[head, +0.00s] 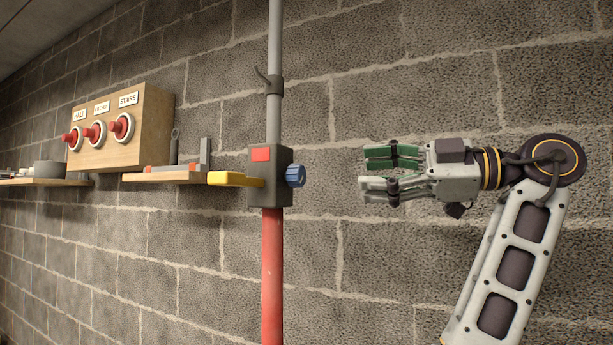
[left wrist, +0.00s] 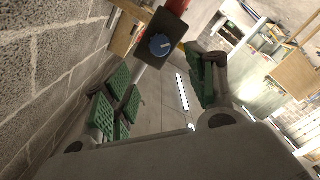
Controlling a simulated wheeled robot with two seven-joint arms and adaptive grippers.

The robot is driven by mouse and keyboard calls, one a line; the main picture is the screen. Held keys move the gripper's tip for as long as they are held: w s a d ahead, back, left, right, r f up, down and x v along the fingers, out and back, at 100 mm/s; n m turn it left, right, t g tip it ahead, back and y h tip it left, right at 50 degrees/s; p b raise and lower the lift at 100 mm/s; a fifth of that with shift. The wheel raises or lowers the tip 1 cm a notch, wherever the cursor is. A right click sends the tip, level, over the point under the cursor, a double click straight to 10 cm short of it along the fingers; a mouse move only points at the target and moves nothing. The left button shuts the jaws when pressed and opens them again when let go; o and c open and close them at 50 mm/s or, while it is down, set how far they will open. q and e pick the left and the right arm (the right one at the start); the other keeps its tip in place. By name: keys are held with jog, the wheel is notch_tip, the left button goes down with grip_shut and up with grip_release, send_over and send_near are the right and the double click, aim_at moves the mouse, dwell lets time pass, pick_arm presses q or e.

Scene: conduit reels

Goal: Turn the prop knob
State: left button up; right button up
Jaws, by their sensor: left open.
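The blue knob (head: 296,175) sits on the right side of a dark box (head: 268,190) on a vertical pipe. In the left wrist view the knob (left wrist: 160,45) faces me, a round blue disc with a light mark, on the dark box (left wrist: 153,58). My left gripper (head: 374,172), with green finger pads, is open and empty to the right of the knob, level with it and apart from it by a clear gap. In the left wrist view the knob shows ahead between the spread fingers. My right gripper is not in view.
A yellow lever (head: 232,179) sticks out left of the box. The pipe is grey (head: 275,50) above and red (head: 272,270) below. A wooden panel (head: 150,125) with red buttons and a small shelf (head: 165,177) are further left. The space between gripper and knob is clear.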

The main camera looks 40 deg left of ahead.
aim_at(303, 175)
pick_arm(q)
jog(key=shift+a, duration=0.1)
jog(key=x, duration=1.2)
jog(key=shift+a+f+b, duration=0.1)
jog(key=shift+b, duration=0.2)
jog(key=shift+x, duration=0.75)
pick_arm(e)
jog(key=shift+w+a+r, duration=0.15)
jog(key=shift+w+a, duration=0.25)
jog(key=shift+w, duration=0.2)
pick_arm(q)
jog(key=c, duration=1)
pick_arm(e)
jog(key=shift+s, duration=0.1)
